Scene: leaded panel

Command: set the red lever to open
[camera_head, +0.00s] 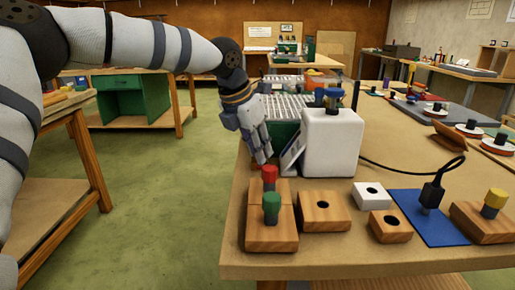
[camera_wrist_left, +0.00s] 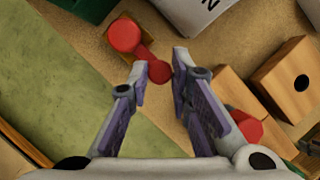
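The red lever (camera_wrist_left: 143,52) shows in the left wrist view, a round red hub on a small wooden base with a short arm ending in a red knob (camera_wrist_left: 159,71). My left gripper (camera_wrist_left: 161,76) is open, with its two fingers apart on either side of that knob; I cannot tell whether either touches it. In the head view my left gripper (camera_head: 262,157) points down at the table's left edge, left of the white box (camera_head: 331,145), and the lever is hidden there. My right gripper is not in view.
A tilted white plate (camera_head: 292,153) leans beside the white box. More blocks and a blue mat (camera_head: 428,222) lie to the right.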

